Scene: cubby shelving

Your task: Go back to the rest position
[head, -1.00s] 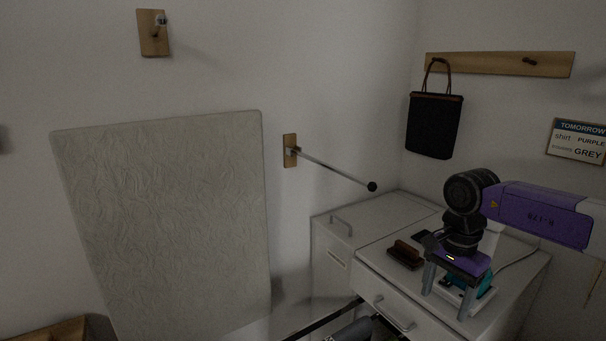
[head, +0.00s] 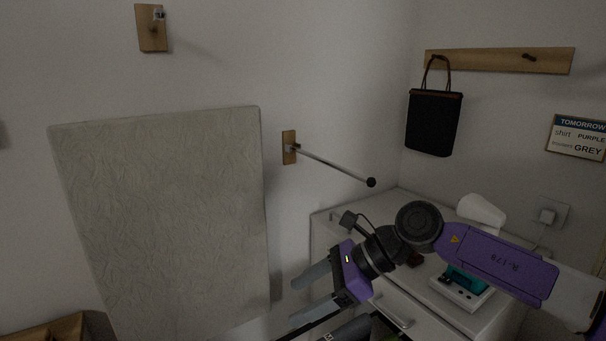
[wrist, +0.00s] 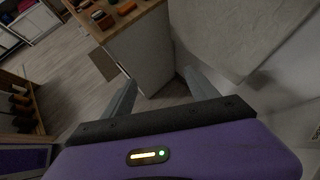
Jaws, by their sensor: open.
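My gripper (head: 302,297) is in front of the white cabinet in the head view, its two grey fingers apart and pointing left. Nothing is between the fingers. In the wrist view the gripper (wrist: 162,88) is also open and empty, with floor and the side of a cabinet beyond the fingers. My purple arm reaches in from the right and hides part of the cabinet top.
The white cabinet (head: 345,232) holds a teal and white device (head: 462,288). A metal rod with a black ball (head: 371,182) sticks out from the wall above. A textured panel (head: 160,220) stands at left. A black bag (head: 433,122) hangs at right.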

